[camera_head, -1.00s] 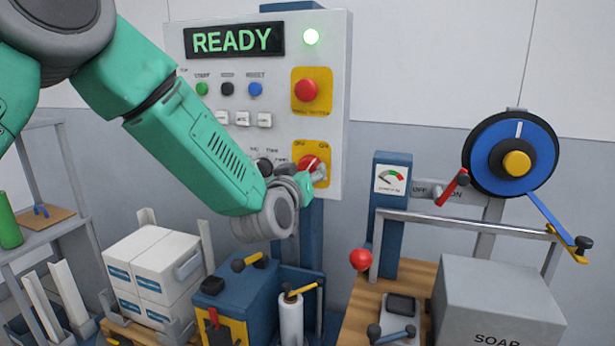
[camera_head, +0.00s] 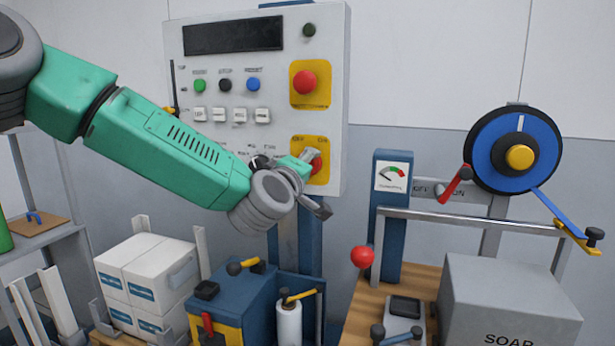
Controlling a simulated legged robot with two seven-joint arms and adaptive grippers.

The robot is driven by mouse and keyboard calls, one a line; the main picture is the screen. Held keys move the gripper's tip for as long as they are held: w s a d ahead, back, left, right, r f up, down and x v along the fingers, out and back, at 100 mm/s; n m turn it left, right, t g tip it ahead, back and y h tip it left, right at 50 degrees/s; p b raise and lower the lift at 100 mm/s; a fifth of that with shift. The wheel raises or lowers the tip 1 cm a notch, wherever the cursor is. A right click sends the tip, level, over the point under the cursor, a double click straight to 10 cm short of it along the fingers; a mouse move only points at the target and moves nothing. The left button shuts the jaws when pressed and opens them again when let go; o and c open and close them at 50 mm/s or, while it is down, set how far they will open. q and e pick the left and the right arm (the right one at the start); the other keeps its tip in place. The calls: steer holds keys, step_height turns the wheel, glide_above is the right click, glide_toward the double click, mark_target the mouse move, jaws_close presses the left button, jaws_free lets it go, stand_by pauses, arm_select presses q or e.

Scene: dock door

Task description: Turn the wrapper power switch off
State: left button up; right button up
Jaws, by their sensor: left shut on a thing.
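The wrapper power switch (camera_head: 317,163) is a red rotary knob on a yellow plate, low on the right side of the light grey control panel (camera_head: 335,110). My left gripper (camera_head: 308,170) is at this knob and shut on it, its fingers and wrist covering much of the knob and plate. The handle's exact angle is hidden. The panel's display (camera_head: 233,38) is dark and the round lamp (camera_head: 309,30) beside it is unlit. My right gripper is not in view.
A red emergency button (camera_head: 304,83) sits above the switch, with several small buttons to its left. Below stand a blue and yellow machine (camera_head: 232,298) and white boxes (camera_head: 145,270). A blue reel (camera_head: 495,160) and a grey soap box (camera_head: 510,300) are at right.

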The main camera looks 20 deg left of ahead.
arm_select(q)
steer(key=shift+w+a+r+n+b, duration=0.1)
steer(key=shift+n+b, duration=0.55)
steer(key=shift+n, duration=0.5)
steer(key=shift+a+r+n+b, duration=0.1)
steer(key=shift+n+b, duration=0.55)
steer(key=shift+n, duration=0.5)
steer(key=o, duration=1)
steer(key=shift+o, duration=0.8)
steer(key=shift+w+f, duration=0.2)
steer(key=shift+f, duration=0.05)
steer(key=shift+s, duration=0.15)
